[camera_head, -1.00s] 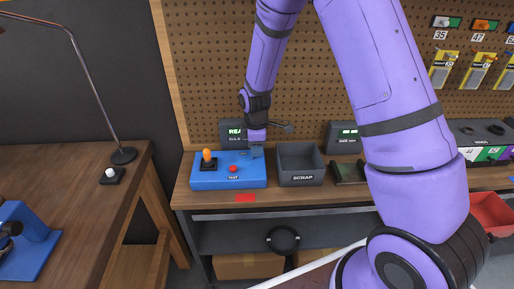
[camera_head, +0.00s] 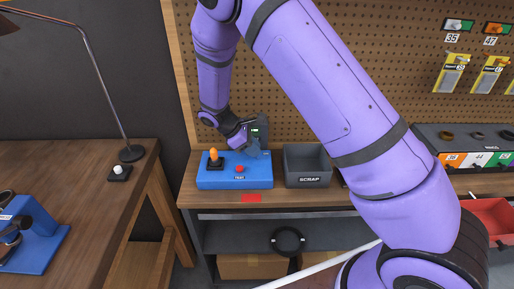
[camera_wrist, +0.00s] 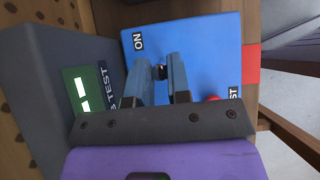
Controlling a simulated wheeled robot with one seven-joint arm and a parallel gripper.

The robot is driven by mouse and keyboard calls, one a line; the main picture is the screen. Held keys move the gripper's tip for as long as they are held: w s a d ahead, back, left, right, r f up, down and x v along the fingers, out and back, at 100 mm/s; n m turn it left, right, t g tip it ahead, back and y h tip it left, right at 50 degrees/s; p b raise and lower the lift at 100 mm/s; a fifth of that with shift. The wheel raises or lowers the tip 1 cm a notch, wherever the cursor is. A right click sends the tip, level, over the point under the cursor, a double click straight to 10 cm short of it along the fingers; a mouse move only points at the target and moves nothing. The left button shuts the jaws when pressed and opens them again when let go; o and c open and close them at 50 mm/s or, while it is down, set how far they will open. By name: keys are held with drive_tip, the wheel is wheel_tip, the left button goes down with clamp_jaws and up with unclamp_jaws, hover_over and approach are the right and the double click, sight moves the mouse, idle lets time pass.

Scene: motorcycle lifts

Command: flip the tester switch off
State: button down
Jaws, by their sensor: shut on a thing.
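In the wrist view the box (camera_wrist: 205,50) shows a white "ON" label (camera_wrist: 138,42). My gripper (camera_wrist: 160,78) is over the right part of the box, its fingers closed around a small dark switch (camera_wrist: 160,71) below the "ON" label. The switch's exact tilt is hard to tell. In the head view my gripper (camera_head: 257,150) largely hides the switch.
A dark display unit (camera_wrist: 45,75) with a lit green screen stands close behind the box. A grey scrap bin (camera_head: 308,180) is to the right. A red strip (camera_head: 252,198) marks the bench front. A lamp (camera_head: 131,153) stands on the left table.

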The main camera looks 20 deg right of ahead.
drive_tip(key=shift+w+a+f+g+h, duration=0.2)
drive_tip(key=shift+a+g+h, duration=0.15)
drive_tip(key=shift+h, duration=0.55)
drive_tip(key=shift+a, duration=0.1)
drive_tip(key=c, duration=1.1)
unclamp_jaws()
drive_tip(key=shift+o, duration=0.2)
drive_tip(key=v, duration=1)
drive_tip(key=shift+a+r, duration=0.25)
drive_tip(key=shift+a, duration=0.05)
